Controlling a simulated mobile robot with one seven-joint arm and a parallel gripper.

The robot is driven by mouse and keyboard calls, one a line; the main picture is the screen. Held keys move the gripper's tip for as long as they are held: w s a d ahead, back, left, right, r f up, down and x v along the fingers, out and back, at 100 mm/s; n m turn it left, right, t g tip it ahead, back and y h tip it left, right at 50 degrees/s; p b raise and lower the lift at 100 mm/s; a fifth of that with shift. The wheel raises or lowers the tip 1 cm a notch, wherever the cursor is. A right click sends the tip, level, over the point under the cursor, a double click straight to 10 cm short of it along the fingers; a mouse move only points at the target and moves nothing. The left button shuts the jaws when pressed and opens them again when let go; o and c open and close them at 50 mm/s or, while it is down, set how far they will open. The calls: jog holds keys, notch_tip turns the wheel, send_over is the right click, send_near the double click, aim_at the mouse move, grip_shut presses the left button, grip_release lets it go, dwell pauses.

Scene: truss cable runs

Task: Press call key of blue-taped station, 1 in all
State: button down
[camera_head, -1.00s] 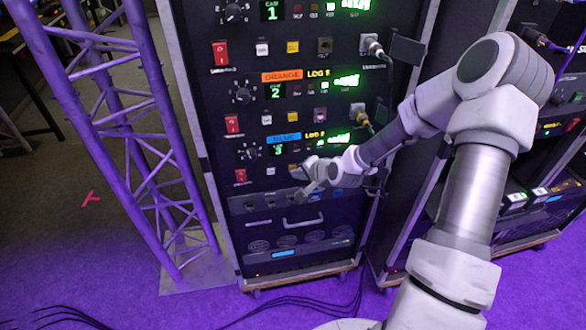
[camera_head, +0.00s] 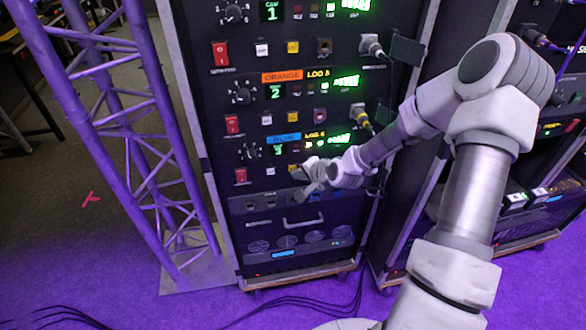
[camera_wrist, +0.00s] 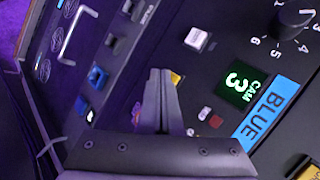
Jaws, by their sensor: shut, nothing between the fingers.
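The blue tape (camera_head: 287,137) marks the third station down on the rack; in the wrist view its blue label (camera_wrist: 272,106) reads BLUE beside a green display (camera_wrist: 241,84) showing 3. A white key (camera_wrist: 197,38) is in clear view on this panel. A yellow key (camera_wrist: 176,78) is partly hidden behind my fingertips. My gripper (camera_wrist: 160,74) is shut and empty, its tips over the panel close to the yellow key; I cannot tell whether they touch it. In the head view my gripper (camera_head: 303,182) is at the lower part of the blue station.
The orange-taped station (camera_head: 282,76) sits above, with its own keys and a plugged cable (camera_head: 362,118). A red rocker switch (camera_head: 240,175) and a knob (camera_wrist: 294,18) are on the blue panel. A truss (camera_head: 150,130) stands left of the rack. Cables lie on the floor.

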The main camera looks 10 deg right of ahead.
jog(key=shift+s, duration=0.45)
jog(key=shift+s, duration=0.1)
jog(key=s, duration=0.4)
jog(key=shift+s+p, duration=0.3)
jog(key=shift+s, duration=0.1)
dwell(0.6)
